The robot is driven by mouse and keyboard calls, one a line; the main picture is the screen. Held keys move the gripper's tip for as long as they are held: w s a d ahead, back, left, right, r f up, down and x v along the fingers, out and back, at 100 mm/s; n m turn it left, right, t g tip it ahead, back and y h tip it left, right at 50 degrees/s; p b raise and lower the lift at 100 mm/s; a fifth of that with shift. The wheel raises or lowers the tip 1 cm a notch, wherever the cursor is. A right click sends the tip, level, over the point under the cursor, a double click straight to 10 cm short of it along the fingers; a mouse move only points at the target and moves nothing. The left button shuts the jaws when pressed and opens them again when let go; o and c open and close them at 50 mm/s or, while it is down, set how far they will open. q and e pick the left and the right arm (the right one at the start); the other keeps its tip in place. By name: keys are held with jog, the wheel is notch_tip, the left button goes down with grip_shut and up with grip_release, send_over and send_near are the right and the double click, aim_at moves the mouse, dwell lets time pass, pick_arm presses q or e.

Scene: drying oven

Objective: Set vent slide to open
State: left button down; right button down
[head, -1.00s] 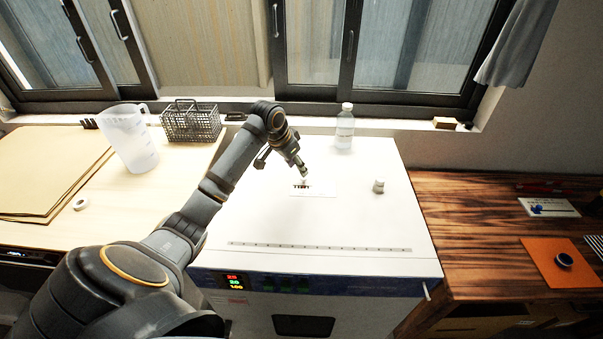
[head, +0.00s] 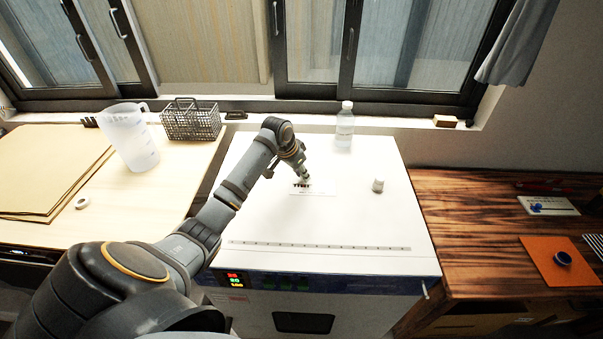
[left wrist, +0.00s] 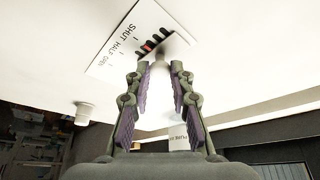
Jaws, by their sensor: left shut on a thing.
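The drying oven (head: 250,215) has a white top with a vent plate (head: 318,190) on it. In the left wrist view the vent plate (left wrist: 112,62) carries the words SHUT, HALF and OPEN beside dark slots and a small red mark. My left gripper (head: 305,179) reaches down onto the plate. In the left wrist view my left gripper (left wrist: 159,68) has its fingers closed around the pale knob of the vent slide (left wrist: 160,57). The fingers partly hide the slide, so I cannot tell which word it lines up with. My right gripper is not in view.
A clear bottle (head: 345,125) stands at the oven's back edge. A small white knob (head: 378,185) rises right of the plate. A plastic jug (head: 130,140) and wire basket (head: 190,122) stand on the left table. The oven top's front is clear.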

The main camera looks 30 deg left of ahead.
pick_arm(q)
jog(key=shift+w+d+r, duration=0.1)
jog(key=shift+d+r, duration=0.05)
jog(key=shift+d, duration=0.05)
jog(key=w+d, duration=0.1)
jog(key=w+d+p, duration=0.1)
jog(key=d, duration=0.1)
jog(key=w+d+p, duration=0.1)
jog(key=d, duration=0.1)
jog(key=shift+d, duration=0.1)
jog(key=shift+a, duration=0.2)
jog(key=c, duration=1.4)
grip_release()
jog(key=shift+d, duration=0.1)
jog(key=shift+o, duration=1.2)
jog(key=shift+w+d, duration=0.15)
